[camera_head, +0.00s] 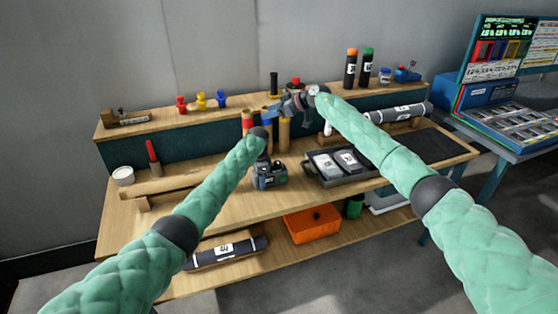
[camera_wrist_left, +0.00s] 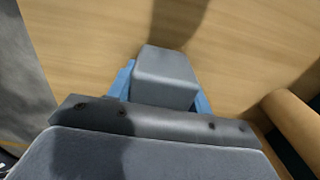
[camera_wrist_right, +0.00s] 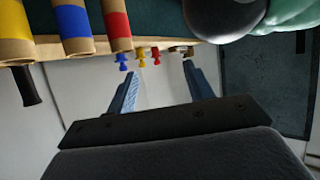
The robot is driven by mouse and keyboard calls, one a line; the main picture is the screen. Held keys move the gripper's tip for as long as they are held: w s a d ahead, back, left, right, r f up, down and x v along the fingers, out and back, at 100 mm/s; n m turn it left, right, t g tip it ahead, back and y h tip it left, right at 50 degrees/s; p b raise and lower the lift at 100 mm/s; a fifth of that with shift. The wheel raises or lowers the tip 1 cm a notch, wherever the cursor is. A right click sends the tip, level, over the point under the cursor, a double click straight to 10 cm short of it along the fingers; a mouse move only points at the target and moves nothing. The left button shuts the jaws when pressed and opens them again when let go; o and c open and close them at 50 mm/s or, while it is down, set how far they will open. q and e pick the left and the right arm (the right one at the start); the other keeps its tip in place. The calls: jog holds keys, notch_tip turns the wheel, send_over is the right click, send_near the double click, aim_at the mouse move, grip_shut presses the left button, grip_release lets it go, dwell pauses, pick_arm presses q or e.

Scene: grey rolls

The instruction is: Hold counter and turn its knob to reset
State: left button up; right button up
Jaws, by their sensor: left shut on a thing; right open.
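The counter (camera_head: 274,181) is a small dark grey device on the worktop, in the middle of the head view. My left gripper (camera_head: 268,168) is over it and shut on it. In the left wrist view the counter (camera_wrist_left: 166,76) is a plain grey block between the blue fingers, partly hidden by the gripper body. Its knob cannot be made out. My right gripper (camera_head: 275,108) is higher, near the upper shelf, above and apart from the counter. In the right wrist view its blue fingers (camera_wrist_right: 160,88) are spread, with nothing between them.
Rolls with coloured ends (camera_wrist_right: 73,25) stand close to the right gripper. Small red and yellow pegs (camera_head: 201,101) stand on the upper shelf. A black tray (camera_head: 345,178) lies right of the counter. A wooden rail (camera_head: 170,184) lies left. Worktop in front is clear.

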aim_at(278, 162)
jog(key=s+d+f+n+g+h, duration=0.3)
jog(key=s+d+f+g+h, duration=0.15)
jog(key=d+f+h, duration=0.3)
jog(key=x, duration=1.2)
jog(key=shift+a+f, duration=0.15)
jog(key=shift+f, duration=0.15)
jog(key=shift+c, duration=0.4)
jog(key=shift+w, duration=0.1)
jog(key=c, duration=0.9)
